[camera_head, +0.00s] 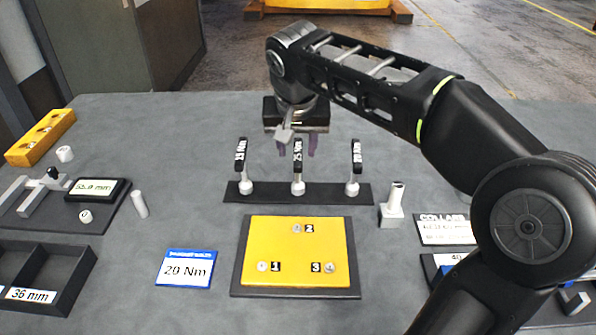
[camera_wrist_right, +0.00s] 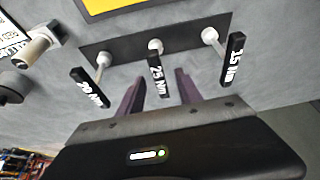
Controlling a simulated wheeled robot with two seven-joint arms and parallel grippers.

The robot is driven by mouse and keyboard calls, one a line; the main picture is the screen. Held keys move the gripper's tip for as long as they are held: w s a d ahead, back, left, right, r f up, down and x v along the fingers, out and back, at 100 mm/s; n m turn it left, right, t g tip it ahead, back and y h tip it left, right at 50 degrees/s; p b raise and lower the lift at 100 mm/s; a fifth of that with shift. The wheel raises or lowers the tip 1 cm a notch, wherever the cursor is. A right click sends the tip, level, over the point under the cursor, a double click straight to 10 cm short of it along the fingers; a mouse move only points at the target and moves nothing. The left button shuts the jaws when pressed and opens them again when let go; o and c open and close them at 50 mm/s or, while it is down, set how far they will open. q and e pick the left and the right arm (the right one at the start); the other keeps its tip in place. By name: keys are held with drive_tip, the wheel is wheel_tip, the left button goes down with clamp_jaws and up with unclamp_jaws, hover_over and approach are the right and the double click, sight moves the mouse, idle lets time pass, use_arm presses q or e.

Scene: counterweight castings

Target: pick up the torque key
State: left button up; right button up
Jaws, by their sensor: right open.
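Three torque keys with black handles stand in a row on a dark rack (camera_head: 330,194). In the head view the left key (camera_head: 241,165) reads 15 Nm, the middle key (camera_head: 298,170) 25 Nm, and the right key (camera_head: 355,165) appears to read 20 Nm; in the wrist view the order is reversed, with the 20 Nm key (camera_wrist_right: 91,88) at left. A blue-edged card (camera_head: 186,267) reads 20 Nm. My right gripper (camera_head: 297,148) is open and empty, pointing down at the rack. In the wrist view its purple fingers (camera_wrist_right: 157,88) appear either side of the 25 Nm handle (camera_wrist_right: 157,76), not closed on it. My left gripper is out of view.
A yellow plate (camera_head: 270,235) with numbered spots 1 to 3 lies in front of the rack. A grey block with an upright tube (camera_head: 392,208) stands right of the rack. A dark divided tray (camera_head: 75,270) and a gauge display (camera_head: 97,189) are at left. My right arm covers the right side.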

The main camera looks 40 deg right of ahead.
drive_tip(key=shift+x, duration=1.3)
drive_tip(key=shift+x, duration=2.65)
drive_tip(key=shift+d, duration=0.15)
drive_tip(key=shift+r, duration=0.1)
clamp_jaws()
